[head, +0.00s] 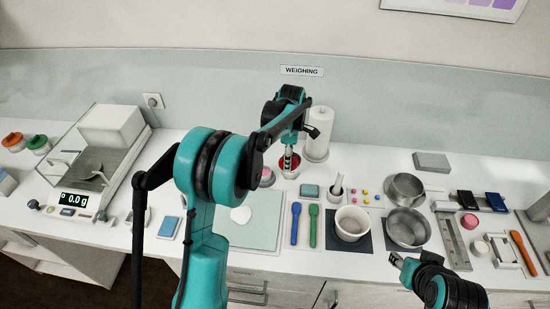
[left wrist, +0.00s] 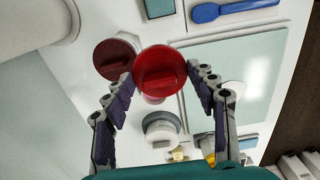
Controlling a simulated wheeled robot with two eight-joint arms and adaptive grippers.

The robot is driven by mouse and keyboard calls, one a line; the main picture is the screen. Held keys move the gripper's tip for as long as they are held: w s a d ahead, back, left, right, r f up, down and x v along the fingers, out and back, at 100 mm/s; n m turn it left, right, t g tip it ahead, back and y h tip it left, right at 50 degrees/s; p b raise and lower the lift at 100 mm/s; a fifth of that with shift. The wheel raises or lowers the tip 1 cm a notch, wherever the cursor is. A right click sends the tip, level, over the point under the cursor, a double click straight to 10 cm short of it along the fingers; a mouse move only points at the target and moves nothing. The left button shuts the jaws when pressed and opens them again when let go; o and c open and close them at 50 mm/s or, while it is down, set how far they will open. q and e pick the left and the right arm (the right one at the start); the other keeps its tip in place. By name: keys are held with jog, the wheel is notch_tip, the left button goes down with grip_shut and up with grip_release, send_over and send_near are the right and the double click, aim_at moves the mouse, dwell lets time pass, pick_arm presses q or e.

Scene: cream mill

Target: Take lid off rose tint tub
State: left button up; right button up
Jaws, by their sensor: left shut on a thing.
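A bright red round lid (left wrist: 160,72) with a raised bar sits between the fingertips of my left gripper (left wrist: 160,78) in the left wrist view. The gripper is shut on it. A darker red round thing (left wrist: 112,57) with a pale rim lies behind and beside the lid, partly covered by it. I cannot tell whether this is the tub's open mouth. In the head view my left gripper (head: 289,158) points down over a red round tub (head: 290,171) on the bench; the gripper hides part of it. My right gripper (head: 397,261) hangs empty near the bench's front edge.
A paper roll (head: 317,135) stands close behind right of the left gripper. A small grey-and-pink jar (head: 267,177) is just left. A pale green mat (head: 252,230), blue and green spatulas (head: 313,225), a white bowl (head: 352,222) and metal bowls (head: 408,228) lie in front and right.

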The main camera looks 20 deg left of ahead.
aim_at(292, 164)
pick_arm(q)
jog(key=shift+d+r, duration=0.65)
jog(key=shift+d, duration=0.2)
jog(key=shift+r+p, duration=0.7)
jog(key=shift+r, duration=0.15)
jog(key=shift+r+p, duration=1)
jog(key=shift+r, duration=0.5)
